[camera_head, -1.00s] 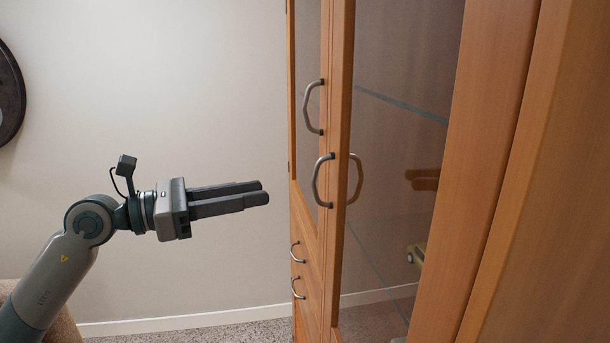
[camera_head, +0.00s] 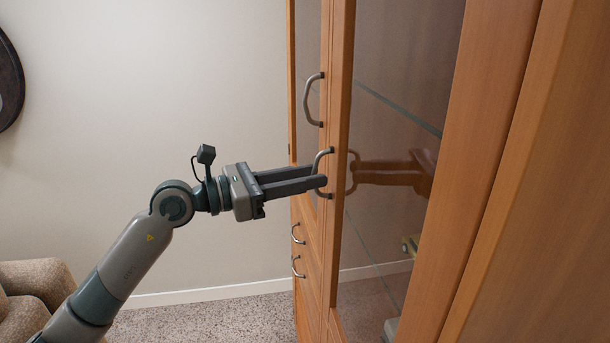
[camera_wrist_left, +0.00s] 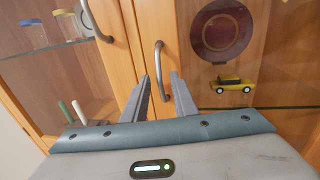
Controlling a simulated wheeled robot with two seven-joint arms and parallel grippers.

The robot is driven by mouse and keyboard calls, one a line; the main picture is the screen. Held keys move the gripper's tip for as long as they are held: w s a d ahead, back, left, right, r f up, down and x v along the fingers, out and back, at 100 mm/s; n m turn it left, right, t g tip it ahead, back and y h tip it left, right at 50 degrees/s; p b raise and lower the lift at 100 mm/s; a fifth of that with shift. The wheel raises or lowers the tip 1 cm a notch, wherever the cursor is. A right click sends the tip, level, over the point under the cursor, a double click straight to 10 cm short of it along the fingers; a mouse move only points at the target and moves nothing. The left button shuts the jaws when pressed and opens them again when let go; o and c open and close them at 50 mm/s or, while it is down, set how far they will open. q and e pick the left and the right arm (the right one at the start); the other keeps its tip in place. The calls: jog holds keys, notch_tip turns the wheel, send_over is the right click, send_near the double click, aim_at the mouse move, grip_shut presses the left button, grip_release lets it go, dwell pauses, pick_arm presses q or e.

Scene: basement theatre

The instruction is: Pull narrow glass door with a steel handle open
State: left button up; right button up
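The cabinet's near glass door (camera_head: 400,95) has a wooden frame and a curved steel handle (camera_head: 323,155), and it looks shut. In the left wrist view this handle (camera_wrist_left: 160,62) stands upright between the two fingers. My left gripper (camera_head: 322,177) is open, with its fingertips on either side of the handle's lower part. The fingers hide part of the handle in the head view. In the left wrist view the fingers of the left gripper (camera_wrist_left: 159,78) are apart, and I see no clear grip. My right gripper is out of view.
A second steel handle (camera_head: 313,100) is on the adjoining glass door. A toy car (camera_wrist_left: 232,84) and a round plate (camera_wrist_left: 222,32) stand behind the glass. A sofa (camera_head: 35,280) is at lower left. The floor beside the cabinet is clear.

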pick_arm(q)
grip_shut()
dwell(1.4)
